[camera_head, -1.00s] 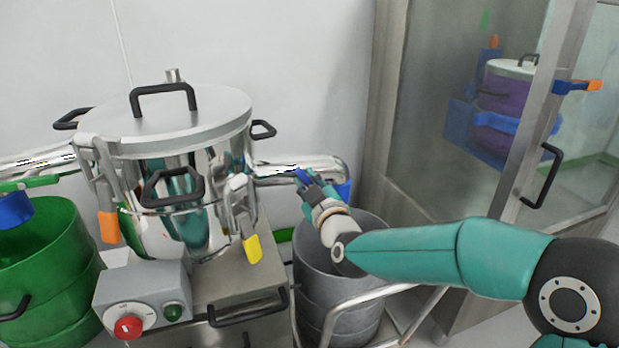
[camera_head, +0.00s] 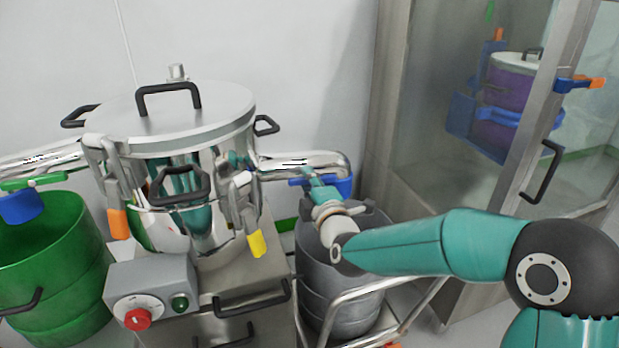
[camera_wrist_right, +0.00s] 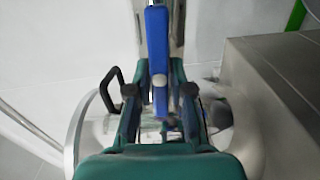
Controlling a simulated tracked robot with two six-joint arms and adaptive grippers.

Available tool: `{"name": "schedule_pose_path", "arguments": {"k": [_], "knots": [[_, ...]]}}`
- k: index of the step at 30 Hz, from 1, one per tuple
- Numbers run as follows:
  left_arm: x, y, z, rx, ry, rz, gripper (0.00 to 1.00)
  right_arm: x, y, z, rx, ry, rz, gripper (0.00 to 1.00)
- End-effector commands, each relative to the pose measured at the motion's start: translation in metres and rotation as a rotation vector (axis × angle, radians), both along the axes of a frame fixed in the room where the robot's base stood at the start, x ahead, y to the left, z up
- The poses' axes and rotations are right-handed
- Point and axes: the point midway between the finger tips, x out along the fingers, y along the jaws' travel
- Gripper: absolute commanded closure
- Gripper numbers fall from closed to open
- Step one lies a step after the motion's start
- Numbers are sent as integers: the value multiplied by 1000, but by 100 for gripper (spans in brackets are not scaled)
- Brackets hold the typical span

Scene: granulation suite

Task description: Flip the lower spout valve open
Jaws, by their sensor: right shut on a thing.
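A steel vessel (camera_head: 170,123) has a spout pipe on each side. The right spout pipe (camera_head: 295,163) carries a blue valve lever (camera_head: 296,182) and ends in a blue outlet (camera_head: 344,186). My right gripper (camera_head: 316,187) is at this lever from the front and is shut on it. In the right wrist view the blue lever (camera_wrist_right: 158,45) runs up between the fingers of my right gripper (camera_wrist_right: 159,92). The left spout pipe (camera_head: 45,158) has a green lever (camera_head: 33,182) above another blue outlet (camera_head: 20,206). My left gripper is out of view.
A grey drum (camera_head: 325,258) on a tubular trolley stands under the right spout. A green drum (camera_head: 45,265) stands under the left one. A control box (camera_head: 155,285) with a red knob is in front of the vessel. A glazed cabinet (camera_head: 430,130) stands at the right.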

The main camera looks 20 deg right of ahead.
Motion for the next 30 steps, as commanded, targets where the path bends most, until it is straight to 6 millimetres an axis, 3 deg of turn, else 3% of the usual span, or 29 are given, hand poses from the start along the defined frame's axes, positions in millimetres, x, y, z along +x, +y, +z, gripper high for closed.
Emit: {"name": "schedule_pose_path", "arguments": {"k": [9,23,24,28,30], "knots": [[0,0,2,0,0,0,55,-1,4,-6,-113,6,9,100],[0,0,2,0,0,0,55,-1,5,-7,-128,10,11,100],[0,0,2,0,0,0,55,-1,5,-8,-128,10,11,76],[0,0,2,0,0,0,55,-1,4,-7,-127,8,10,55],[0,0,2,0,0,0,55,-1,3,-6,-126,6,8,54]]}}
